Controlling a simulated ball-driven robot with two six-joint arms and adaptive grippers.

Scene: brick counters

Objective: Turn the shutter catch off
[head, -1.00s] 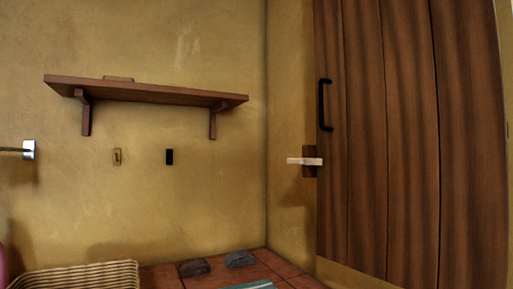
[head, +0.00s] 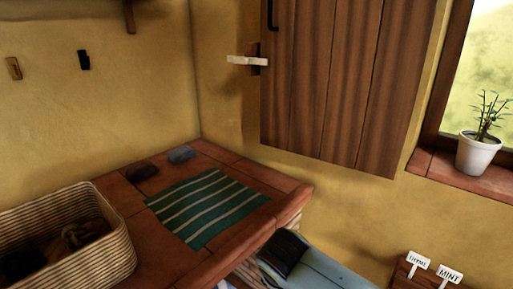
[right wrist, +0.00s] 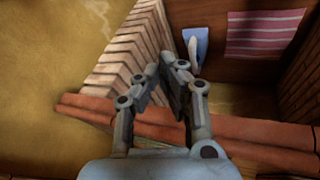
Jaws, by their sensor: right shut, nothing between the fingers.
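The shutter catch is a pale, roughly horizontal lever (head: 243,61) on a small dark wooden block (head: 264,57), at the left edge of the closed brown plank shutter (head: 345,90) in the head view. My right gripper (right wrist: 165,66) shows in the right wrist view, its fingers close together and holding nothing. It is above a tiled brick counter edge, and the catch is not in that view. My left gripper is in neither view now.
A potted plant (head: 478,153) stands on the window sill at right. A pink striped cloth (right wrist: 262,35) hangs in the right wrist view.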

